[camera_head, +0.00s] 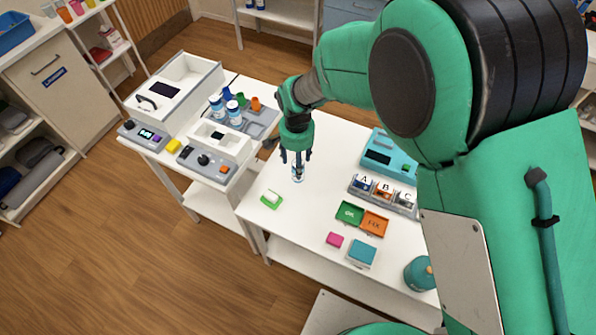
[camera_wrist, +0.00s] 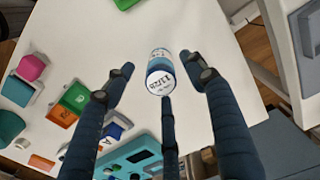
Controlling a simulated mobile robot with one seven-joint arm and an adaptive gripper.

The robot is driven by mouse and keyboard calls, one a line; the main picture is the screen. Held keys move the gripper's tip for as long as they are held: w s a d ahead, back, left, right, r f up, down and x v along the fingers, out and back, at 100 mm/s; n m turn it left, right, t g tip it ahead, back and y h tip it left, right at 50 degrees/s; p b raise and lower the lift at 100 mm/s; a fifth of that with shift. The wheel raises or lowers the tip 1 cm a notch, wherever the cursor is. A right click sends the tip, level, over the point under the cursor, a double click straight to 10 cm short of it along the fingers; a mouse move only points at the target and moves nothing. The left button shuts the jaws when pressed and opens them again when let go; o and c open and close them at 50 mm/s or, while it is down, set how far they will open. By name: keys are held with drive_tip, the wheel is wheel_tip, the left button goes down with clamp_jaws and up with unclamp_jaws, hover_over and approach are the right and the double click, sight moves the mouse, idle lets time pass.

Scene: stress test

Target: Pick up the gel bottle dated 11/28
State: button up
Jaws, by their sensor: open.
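A small bottle (camera_wrist: 159,58) with a blue-and-white side label stands on the white table; its white lid (camera_wrist: 160,82) carries a printed date that seems to start with 11/2, the last digit unclear. In the head view the bottle (camera_head: 298,175) is directly below my gripper (camera_head: 297,158), partly hidden by the fingers. My gripper is open, its three dark blue fingers spread around the bottle in the wrist view (camera_wrist: 157,76), with gaps showing between them and it. Two similar blue-and-white bottles (camera_head: 216,106) (camera_head: 235,113) stand on the grey tray at the left.
Green and orange trays (camera_head: 349,213) (camera_head: 375,223), a pink block (camera_head: 334,239) and bins marked A, B, C (camera_head: 384,194) are to the right. A teal device (camera_head: 391,153) stands behind. Table around the bottle is clear.

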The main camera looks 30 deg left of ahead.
drive_tip(key=shift+w+f+b, duration=0.1)
drive_tip(key=shift+f+b, duration=0.35)
drive_tip(key=shift+f, duration=1.5)
drive_tip(key=c, duration=1.3)
drive_tip(key=shift+r, duration=0.15)
drive_tip(key=shift+c, duration=0.2)
drive_tip(key=shift+r, duration=0.55)
drive_tip(key=shift+s+d+r+p, duration=0.2)
drive_tip(key=shift+r+p, duration=0.15)
drive_tip(key=shift+r, duration=0.3)
drive_tip(key=shift+s+d+r+p, duration=0.2)
drive_tip(key=shift+r+p, duration=0.15)
drive_tip(key=shift+r, duration=0.25)
drive_tip(key=s+d+r+p, duration=0.1)
drive_tip(key=s+d+p, duration=0.1)
drive_tip(key=s+d, duration=0.8)
drive_tip(key=shift+s+d, duration=0.2)
drive_tip(key=shift+s, duration=0.2)
